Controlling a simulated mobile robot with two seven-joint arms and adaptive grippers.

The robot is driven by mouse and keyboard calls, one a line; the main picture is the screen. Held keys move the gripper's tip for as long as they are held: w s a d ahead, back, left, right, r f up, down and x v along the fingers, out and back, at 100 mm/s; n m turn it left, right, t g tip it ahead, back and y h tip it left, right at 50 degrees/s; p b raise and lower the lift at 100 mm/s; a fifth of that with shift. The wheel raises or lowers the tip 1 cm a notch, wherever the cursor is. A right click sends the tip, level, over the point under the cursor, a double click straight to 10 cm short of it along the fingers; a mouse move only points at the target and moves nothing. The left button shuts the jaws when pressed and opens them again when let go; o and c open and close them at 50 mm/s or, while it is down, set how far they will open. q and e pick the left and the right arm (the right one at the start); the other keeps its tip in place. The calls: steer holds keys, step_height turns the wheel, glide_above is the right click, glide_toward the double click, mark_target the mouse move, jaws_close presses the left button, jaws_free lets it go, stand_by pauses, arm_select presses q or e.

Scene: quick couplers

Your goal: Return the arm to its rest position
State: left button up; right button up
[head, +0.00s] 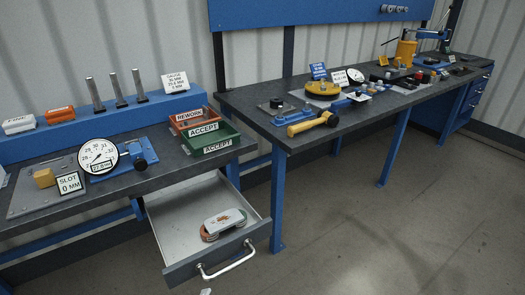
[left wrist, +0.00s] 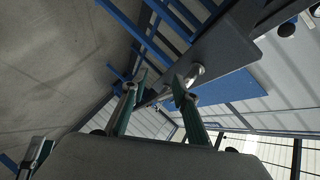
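My left gripper (left wrist: 160,78) shows in the left wrist view with its two fingers apart and nothing visibly held between them. The drawer's silver handle (left wrist: 194,76) lies beyond the fingertips; I cannot tell how far off it is. In the head view the drawer (head: 180,268) is pulled open under the left bench, with its handle (head: 228,263) at the front. Inside lies a white and reddish-brown part (head: 224,222). A small pale tip shows at the bottom edge of the head view, too little to identify. My right gripper is in neither view.
The left bench (head: 110,192) carries a dial gauge (head: 98,156), a red REWORK tray (head: 188,121) and a green ACCEPT tray (head: 212,138). The right bench (head: 262,122) holds a yellow-handled tool (head: 314,123) and several fixtures. Floor (head: 400,230) at right is clear.

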arm_select(q)
steer(key=s+a+f+n+g+p, duration=0.1)
steer(key=s+a+f+n+g, duration=0.3)
steer(key=f+n, duration=0.5)
steer(key=shift+s+a+f+n, duration=0.35)
steer(key=shift+s+a, duration=0.8)
steer(key=shift+s, duration=0.6)
